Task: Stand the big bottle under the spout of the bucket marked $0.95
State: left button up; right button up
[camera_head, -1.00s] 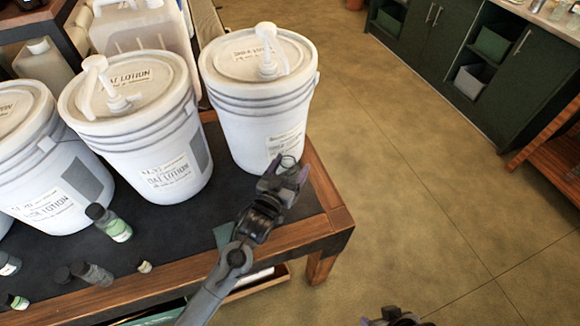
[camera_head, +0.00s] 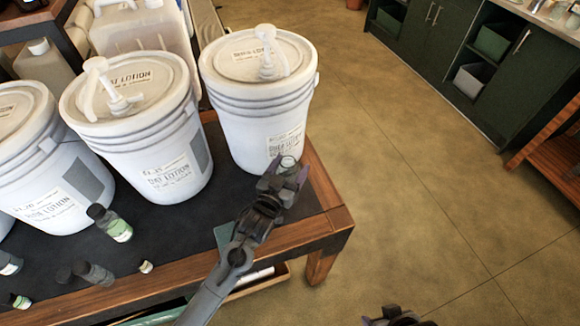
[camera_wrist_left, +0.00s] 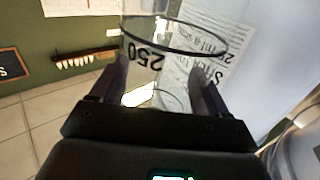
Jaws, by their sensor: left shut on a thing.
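My left gripper (camera_head: 288,172) is shut on a clear bottle marked 250 (camera_wrist_left: 150,50), in front of the right-hand white bucket (camera_head: 262,135). In the head view only the bottle's round top (camera_head: 288,160) shows above the fingers; the rest is hidden. In the left wrist view the bottle stands between the fingers, close to the bucket's printed label (camera_wrist_left: 205,55). The bucket's pump spout (camera_head: 268,45) is on its lid, above and behind the bottle. I cannot read this bucket's price. My right gripper (camera_head: 395,316) is barely in view at the bottom edge.
Other pump buckets stand to the left, a middle one (camera_head: 140,130) and a left one (camera_head: 45,165). A green-labelled bottle (camera_head: 118,228) and several small bottles stand on the dark tabletop (camera_head: 185,225). The table's wooden right edge (camera_head: 325,185) is close to my left gripper.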

pick_arm(q)
jog(key=shift+f, duration=0.5)
dwell(0.3)
jog(key=o, duration=1.3)
jog(key=shift+r, duration=0.1)
